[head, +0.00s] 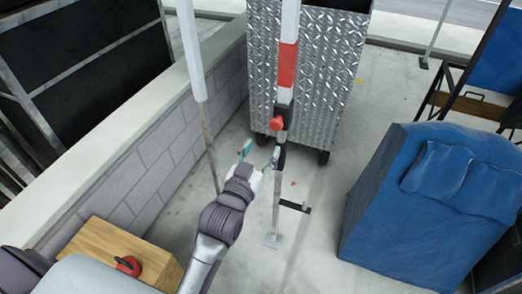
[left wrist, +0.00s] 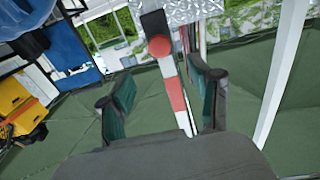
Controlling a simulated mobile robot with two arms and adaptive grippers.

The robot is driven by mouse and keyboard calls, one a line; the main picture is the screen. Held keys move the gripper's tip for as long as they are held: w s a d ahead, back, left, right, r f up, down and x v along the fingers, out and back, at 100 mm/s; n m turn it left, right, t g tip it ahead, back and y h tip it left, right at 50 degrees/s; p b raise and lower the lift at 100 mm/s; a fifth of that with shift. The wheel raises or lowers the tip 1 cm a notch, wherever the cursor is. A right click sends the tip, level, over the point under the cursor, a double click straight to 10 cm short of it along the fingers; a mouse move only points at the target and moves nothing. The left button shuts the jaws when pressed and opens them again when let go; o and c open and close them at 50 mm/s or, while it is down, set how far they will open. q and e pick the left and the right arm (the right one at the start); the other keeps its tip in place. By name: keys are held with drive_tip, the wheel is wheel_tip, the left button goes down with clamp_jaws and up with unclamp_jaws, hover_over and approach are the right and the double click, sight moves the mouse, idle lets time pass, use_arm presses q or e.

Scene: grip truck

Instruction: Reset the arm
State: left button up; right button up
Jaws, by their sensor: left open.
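My left arm reaches from the bottom of the head view. Its left gripper (head: 260,153) is open, its two green-padded fingers apart with nothing seen between them. In the left wrist view the left gripper (left wrist: 162,85) shows its spread fingers on either side of a red-and-white post (left wrist: 176,95). A red knob (left wrist: 159,46) sits on a black fitting on that post. In the head view the post (head: 287,65) stands upright, with the red knob (head: 277,123) just above and right of the fingers. I cannot tell whether a finger touches the post. My right gripper is not in view.
A wheeled diamond-plate metal box (head: 335,75) stands behind the post. A white pole (head: 193,50) and a block wall (head: 120,185) are at left. A wooden box (head: 100,250) with a red object (head: 128,265) sits lower left.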

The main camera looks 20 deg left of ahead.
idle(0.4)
use_arm(q)
drive_tip(key=s+d+f+m+g, duration=0.1)
drive_tip(key=s+f+g, duration=0.25)
drive_tip(key=f, duration=0.85)
drive_tip(key=s+f+g+h, duration=0.15)
drive_tip(key=s+f, duration=0.25)
drive_tip(key=f, duration=0.9)
drive_tip(key=s+d+f+m+g+y, duration=0.1)
drive_tip(key=s+f+g, duration=0.25)
drive_tip(key=f, duration=0.85)
drive_tip(key=s+a+f+g, duration=0.2)
drive_tip(key=s+f, duration=0.5)
drive_tip(key=s, duration=0.4)
drive_tip(key=s+a+f+g, duration=0.3)
drive_tip(key=s+f, duration=0.4)
drive_tip(key=s, duration=0.4)
drive_tip(key=s+a+f+g+y, duration=0.1)
drive_tip(key=s+a+f+g, duration=0.2)
drive_tip(key=s+f, duration=0.4)
drive_tip(key=s, duration=0.4)
drive_tip(key=shift+s, duration=0.25)
drive_tip(key=shift+g, duration=0.25)
